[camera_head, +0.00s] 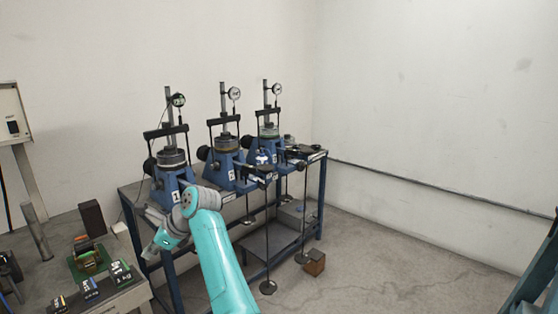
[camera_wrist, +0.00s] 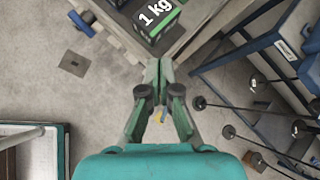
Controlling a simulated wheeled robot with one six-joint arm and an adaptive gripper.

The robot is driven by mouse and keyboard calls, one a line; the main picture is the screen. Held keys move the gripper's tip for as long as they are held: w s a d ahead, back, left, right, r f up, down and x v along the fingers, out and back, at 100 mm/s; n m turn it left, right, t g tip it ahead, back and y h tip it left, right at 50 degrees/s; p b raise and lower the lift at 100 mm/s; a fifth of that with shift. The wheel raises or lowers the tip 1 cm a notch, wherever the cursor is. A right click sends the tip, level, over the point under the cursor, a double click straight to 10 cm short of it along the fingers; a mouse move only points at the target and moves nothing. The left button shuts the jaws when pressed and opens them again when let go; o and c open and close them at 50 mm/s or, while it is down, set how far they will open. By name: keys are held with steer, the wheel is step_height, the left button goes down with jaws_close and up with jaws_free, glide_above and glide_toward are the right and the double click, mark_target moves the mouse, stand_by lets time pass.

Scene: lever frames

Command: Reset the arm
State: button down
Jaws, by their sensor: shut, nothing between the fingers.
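My arm (camera_head: 222,265) is teal and reaches up from the bottom of the head view, then bends down to the left. My gripper (camera_wrist: 158,68) is shut and empty in the wrist view, with its fingertips together. In that view it points towards the edge of a small table, just below a green and black weight marked 1 kg (camera_wrist: 158,17). It does not appear to touch the weight. In the head view the wrist hangs in front of the left end of the blue bench (camera_head: 322,200); the fingertips are hard to make out there.
Three blue lever machines with dial gauges, the left one marked 1 (camera_head: 172,185), stand on the bench. Hanging rods with round plates (camera_head: 268,287) reach below its front. A small table (camera_head: 115,300) with several weights stands lower left. Open floor (camera_head: 400,270) lies right.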

steer(key=s+d+f+n+t, duration=0.1)
steer(key=d+f, duration=0.4)
steer(key=f, duration=0.4)
steer(key=s+d+f+t+h, duration=0.1)
steer(key=d+f+t, duration=0.1)
steer(key=d+f, duration=0.45)
steer(key=s+d+f+n+t, duration=0.1)
steer(key=d+f, duration=0.3)
steer(key=f, duration=0.7)
steer(key=s+d+f+n+t+h, duration=0.1)
steer(key=s+d+f+n+t, duration=0.1)
steer(key=s+d+f, duration=0.6)
steer(key=s+d+f+n+t+h, duration=0.1)
steer(key=s+d+f+t+h, duration=0.1)
steer(key=s+d+f, duration=0.6)
steer(key=s+d+r+n+t+h, duration=0.2)
steer(key=s+d+r+n, duration=0.15)
steer(key=s+d, duration=0.6)
steer(key=s+d+r+n+t+h, duration=0.15)
steer(key=s+d+r, duration=0.4)
steer(key=s, duration=0.75)
steer(key=s+d+r+n+t+h, duration=0.1)
steer(key=s+d+r+n, duration=0.1)
steer(key=s+r, duration=0.6)
steer(key=s+d+r+n+t, duration=0.1)
steer(key=s+d+r+n, duration=0.2)
steer(key=s+r, duration=0.5)
steer(key=shift+d+r+n+h, duration=0.35)
steer(key=shift+r+n, duration=0.15)
steer(key=shift+n, duration=0.4)
